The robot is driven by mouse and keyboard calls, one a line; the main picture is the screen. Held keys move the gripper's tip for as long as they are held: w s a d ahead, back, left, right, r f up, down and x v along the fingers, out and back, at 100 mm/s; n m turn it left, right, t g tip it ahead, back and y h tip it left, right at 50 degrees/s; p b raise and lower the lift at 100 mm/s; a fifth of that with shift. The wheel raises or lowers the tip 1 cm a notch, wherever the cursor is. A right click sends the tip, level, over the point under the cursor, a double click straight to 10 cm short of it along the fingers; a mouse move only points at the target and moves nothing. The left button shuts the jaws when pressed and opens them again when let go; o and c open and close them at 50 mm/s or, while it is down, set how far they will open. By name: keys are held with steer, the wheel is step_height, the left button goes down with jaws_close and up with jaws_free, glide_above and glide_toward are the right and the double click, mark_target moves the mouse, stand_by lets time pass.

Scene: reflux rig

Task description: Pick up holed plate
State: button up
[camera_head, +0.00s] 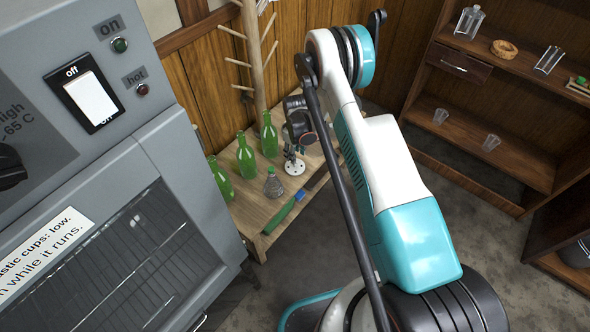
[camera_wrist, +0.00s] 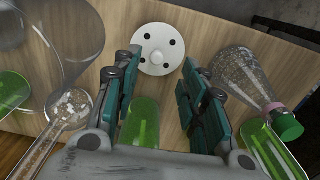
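The holed plate (camera_wrist: 150,62) is a white disc with several dark holes and a raised pale knob at its centre. It lies flat on the wooden bench in the wrist view, just beyond my fingertips. In the head view a white disc on the bench (camera_head: 294,167) appears to be the same plate, partly covered from above by my gripper (camera_head: 294,150). In the wrist view my gripper (camera_wrist: 161,66) is open, with a finger on each side and the plate seen through the gap. Nothing is held between the fingers.
A granule-filled flask (camera_wrist: 238,75) is to the right, and clear glassware (camera_wrist: 62,38) to the left. In the head view, green bottles (camera_head: 246,157), a small flask (camera_head: 273,186) and a wooden peg rack (camera_head: 254,55) stand near the plate.

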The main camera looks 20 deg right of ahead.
steer(key=f+b, duration=0.1)
steer(key=f, duration=0.1)
steer(key=f+b, duration=0.1)
steer(key=f, duration=0.2)
steer(key=f+b, duration=0.1)
steer(key=f, duration=0.1)
steer(key=shift+w+f, duration=0.25)
steer(key=shift+w, duration=0.05)
steer(key=shift+r, duration=0.1)
jaws_close()
